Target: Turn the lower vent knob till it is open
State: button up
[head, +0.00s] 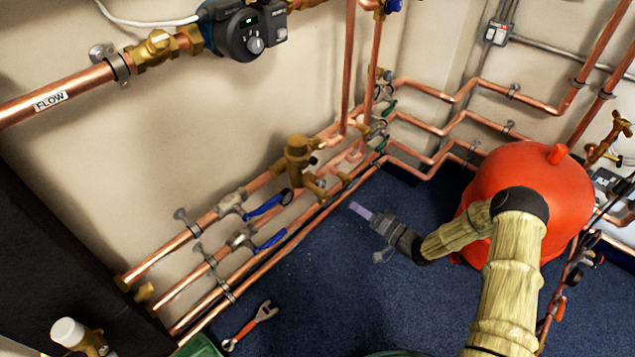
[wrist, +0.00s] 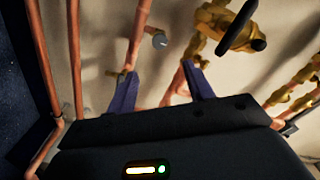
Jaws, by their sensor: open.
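In the wrist view a small grey knob (wrist: 160,40) sticks out from a short brass fitting on a copper pipe. It lies beyond the gap between my fingertips and is not touched. I cannot tell for sure that it is the lower vent knob, nor how far it is turned. My gripper (wrist: 160,68) is open and empty, with one purple finger on each side of the gap. In the head view my gripper (head: 355,209) is over the blue floor, to the right of the wall pipes and a brass valve body (head: 299,158). The knob is not clear there.
Copper pipes (head: 272,262) with blue lever handles (head: 265,206) run low along the wall. A brass valve with a black handle (wrist: 241,25) is right of the knob in the wrist view. A red tank (head: 530,175) stands beside my arm. A wrench (head: 250,325) lies on the floor.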

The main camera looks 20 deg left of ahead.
aim_at(323, 186)
jog(key=b+x, duration=0.5)
jog(key=x, duration=1.1)
jog(key=shift+a+f, duration=0.1)
jog(key=shift+a, duration=0.05)
jog(key=shift+w+a, duration=0.25)
jog(key=shift+a, duration=0.2)
jog(key=c, duration=1)
